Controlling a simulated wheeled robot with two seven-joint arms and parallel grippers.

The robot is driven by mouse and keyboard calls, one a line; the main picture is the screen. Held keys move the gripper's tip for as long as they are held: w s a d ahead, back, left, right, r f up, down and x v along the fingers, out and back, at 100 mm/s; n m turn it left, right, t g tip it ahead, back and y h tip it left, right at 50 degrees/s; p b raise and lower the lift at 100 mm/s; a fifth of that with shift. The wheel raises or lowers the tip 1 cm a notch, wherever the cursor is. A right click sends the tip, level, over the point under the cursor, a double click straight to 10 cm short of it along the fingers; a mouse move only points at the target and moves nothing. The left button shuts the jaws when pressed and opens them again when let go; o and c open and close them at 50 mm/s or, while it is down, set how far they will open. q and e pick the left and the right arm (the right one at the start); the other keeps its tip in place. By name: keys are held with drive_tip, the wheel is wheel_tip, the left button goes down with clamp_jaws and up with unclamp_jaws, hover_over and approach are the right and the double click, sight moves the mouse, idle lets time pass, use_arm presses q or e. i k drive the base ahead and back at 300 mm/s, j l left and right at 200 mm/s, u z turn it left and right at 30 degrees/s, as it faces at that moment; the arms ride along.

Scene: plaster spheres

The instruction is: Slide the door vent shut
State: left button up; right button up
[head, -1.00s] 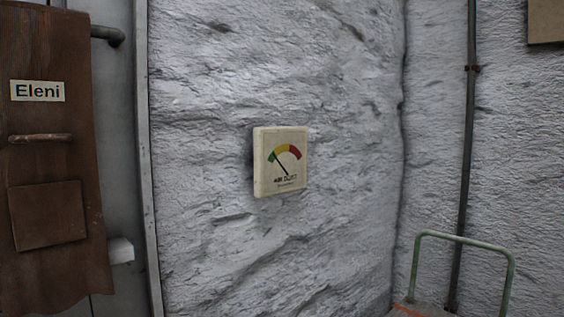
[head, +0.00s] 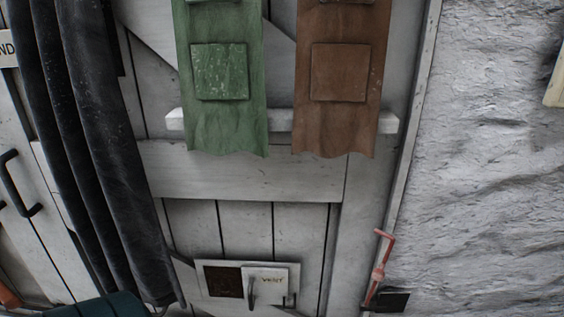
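The door vent (head: 222,281) is low on the pale plank door (head: 245,175) in the head view. It has a dark brown square opening on the left, which is uncovered. Neither of my grippers shows in the view.
A green apron (head: 222,115) and a brown apron (head: 340,120) hang in front of a white rail above the vent. Dark curtain strips (head: 90,150) hang at the left. A red crank handle (head: 379,268) stands right of the door, beside the rough wall (head: 480,170).

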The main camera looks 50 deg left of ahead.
sight(261, 286)
drive_tip(key=u, duration=1.55)
